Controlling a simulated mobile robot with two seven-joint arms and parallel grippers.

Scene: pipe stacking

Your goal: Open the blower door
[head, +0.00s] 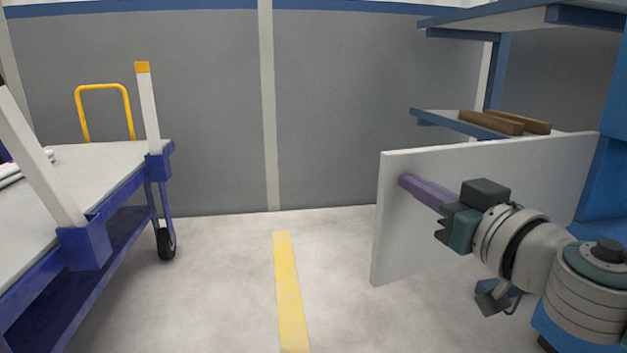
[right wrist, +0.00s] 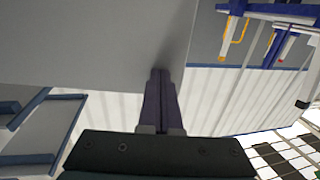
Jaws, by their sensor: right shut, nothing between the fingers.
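The blower door, a flat white panel (head: 545,180), stands upright at the right in the head view, swung out from the blue structure. It also shows as a grey-white surface in the right wrist view (right wrist: 85,40). My right gripper (head: 405,181) is shut and empty. Its purple fingers lie in front of the panel, with their tips at or very near its face, close to its free left edge. In the right wrist view the fingertips (right wrist: 160,74) meet the panel near its corner; I cannot tell whether they touch. My left gripper is not in view.
A blue and white cart (head: 95,165) with upright posts stands at the left. A blue shelf (head: 440,117) holding brown wooden blocks (head: 490,122) is behind the door. The floor in the middle, with a yellow stripe (head: 290,290), is clear.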

